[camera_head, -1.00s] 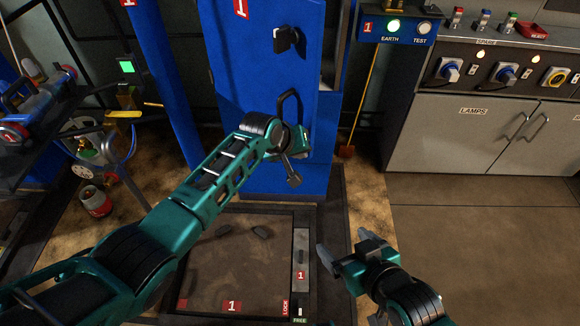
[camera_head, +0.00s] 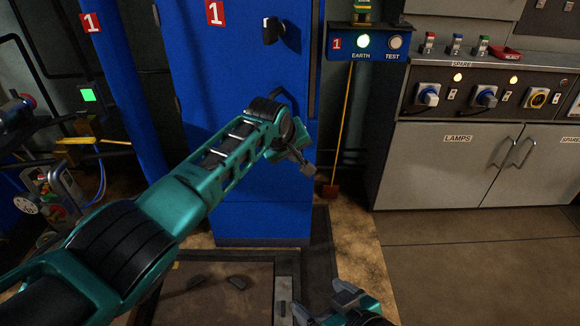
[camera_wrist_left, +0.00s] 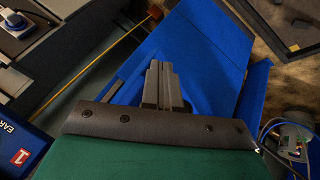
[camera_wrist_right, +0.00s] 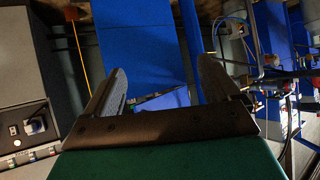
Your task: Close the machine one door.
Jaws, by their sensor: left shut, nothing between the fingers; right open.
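The machine one door (camera_head: 225,75) is a tall blue panel with a red "1" label (camera_head: 214,13), a black knob (camera_head: 271,31) and a dark loop handle partly behind my left arm. A narrow dark strip shows along its right edge; I cannot tell whether the door is fully flush. My left gripper (camera_head: 302,163) is shut and empty, in front of the lower right of the blue front. In the left wrist view its closed fingers (camera_wrist_left: 161,86) point at blue panels; contact is unclear. My right gripper (camera_head: 322,302) is open and empty, low and apart from the door.
A blue EARTH/TEST box (camera_head: 366,43) with a lit lamp stands right of the door, above a yellow pole (camera_head: 343,120). A grey cabinet (camera_head: 450,165) with switches stands further right. A floor panel (camera_head: 225,290) lies in front. Floor at the right is clear.

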